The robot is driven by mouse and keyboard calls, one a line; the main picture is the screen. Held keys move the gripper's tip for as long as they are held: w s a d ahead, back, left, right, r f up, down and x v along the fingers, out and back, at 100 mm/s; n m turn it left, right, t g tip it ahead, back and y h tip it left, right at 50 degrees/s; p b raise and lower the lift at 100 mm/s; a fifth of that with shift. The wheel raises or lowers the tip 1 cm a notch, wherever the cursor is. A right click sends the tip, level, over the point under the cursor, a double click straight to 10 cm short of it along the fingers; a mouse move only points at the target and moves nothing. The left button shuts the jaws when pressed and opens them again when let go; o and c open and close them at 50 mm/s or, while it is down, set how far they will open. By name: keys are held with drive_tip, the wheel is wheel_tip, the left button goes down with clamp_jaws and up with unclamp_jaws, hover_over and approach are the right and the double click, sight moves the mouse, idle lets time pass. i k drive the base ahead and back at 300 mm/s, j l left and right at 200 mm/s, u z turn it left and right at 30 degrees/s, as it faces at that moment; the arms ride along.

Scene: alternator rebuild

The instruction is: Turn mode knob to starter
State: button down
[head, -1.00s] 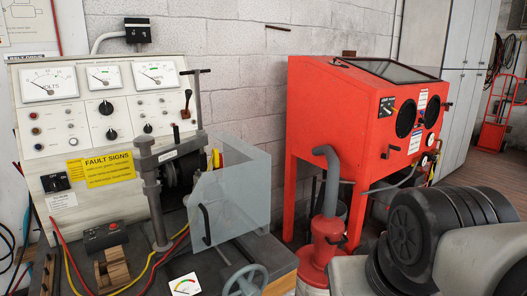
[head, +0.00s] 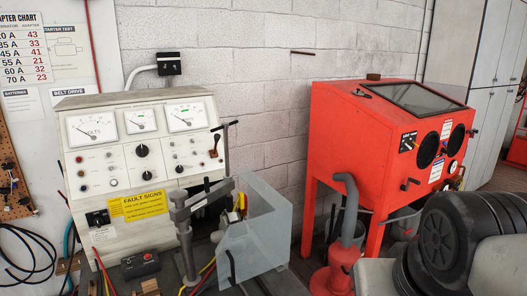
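The test bench's sloped cream panel (head: 100,165) stands at the left of the head view, with three dial meters along its top. A black knob (head: 142,150) sits under the middle meter, with a second black knob (head: 140,168) just below it. A smaller black knob (head: 180,168) is to their right. The labels by these knobs are too small to read, so I cannot tell which is the mode knob or where it points. A black ON/OFF switch (head: 97,218) is at the lower left of the panel. My gripper is not in view.
A clear guard (head: 255,232) and a grey clamp post (head: 185,240) stand in front of the panel's lower right. A lever (head: 215,145) sticks out at its right edge. A red blast cabinet (head: 345,150) stands further right. Cables hang at the far left.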

sight(180, 169)
drive_tip(key=u, duration=0.5)
drive_tip(key=i+l+u, duration=0.1)
drive_tip(key=l+u, duration=0.15)
drive_tip(key=u, duration=0.15)
drive_tip(key=l+u, duration=0.25)
drive_tip(key=u, duration=0.2)
drive_tip(key=l+u, duration=0.65)
drive_tip(key=l, duration=0.25)
drive_tip(key=k+l+u, duration=0.2)
drive_tip(key=l, duration=0.3)
drive_tip(key=i+l, duration=0.1)
drive_tip(key=l, duration=0.25)
drive_tip(key=i+l, duration=0.1)
drive_tip(key=l, duration=0.25)
drive_tip(key=i+l, duration=0.1)
drive_tip(key=l, duration=0.2)
drive_tip(key=u, duration=0.05)
